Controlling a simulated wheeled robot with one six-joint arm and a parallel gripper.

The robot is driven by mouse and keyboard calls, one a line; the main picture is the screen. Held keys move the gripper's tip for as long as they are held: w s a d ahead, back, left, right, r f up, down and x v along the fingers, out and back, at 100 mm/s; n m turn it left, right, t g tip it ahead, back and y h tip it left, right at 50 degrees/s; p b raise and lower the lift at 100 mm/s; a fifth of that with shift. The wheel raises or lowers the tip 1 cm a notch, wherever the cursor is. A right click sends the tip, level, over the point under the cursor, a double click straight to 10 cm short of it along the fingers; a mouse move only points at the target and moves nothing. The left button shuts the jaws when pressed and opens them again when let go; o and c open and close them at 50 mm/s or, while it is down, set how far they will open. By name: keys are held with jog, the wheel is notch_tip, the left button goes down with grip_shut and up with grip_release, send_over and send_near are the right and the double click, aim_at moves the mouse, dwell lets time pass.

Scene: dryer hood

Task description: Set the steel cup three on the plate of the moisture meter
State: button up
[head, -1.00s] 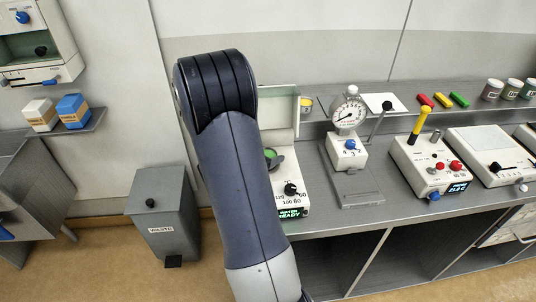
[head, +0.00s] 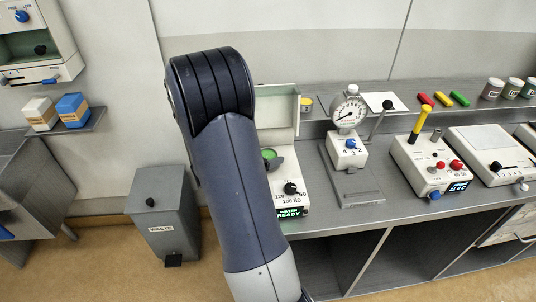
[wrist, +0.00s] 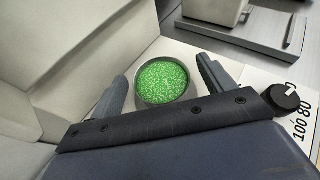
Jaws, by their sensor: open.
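A steel cup (wrist: 166,98) full of green granules stands upright between the two fingers of my gripper (wrist: 163,72) in the wrist view. The fingers are open, one on each side, with small gaps to the cup. The cup's green fill (head: 268,154) also shows in the head view, just right of my arm. The cup stands inside the white device with the raised lid (head: 284,103), a black knob and a lit READY display (head: 290,212); this looks like the moisture meter. Its plate under the cup is hidden. I cannot read a number on the cup.
A dial gauge on a stand (head: 348,112) is close right of the device. A white unit with a yellow-handled lever (head: 421,122) stands farther right. A grey waste bin (head: 161,212) stands on the floor at left. Coloured sticks and jars line the back shelf.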

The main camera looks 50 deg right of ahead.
jog(key=v, duration=1)
jog(key=shift+a+r+b, duration=0.1)
jog(key=shift+b, duration=0.25)
dwell(0.6)
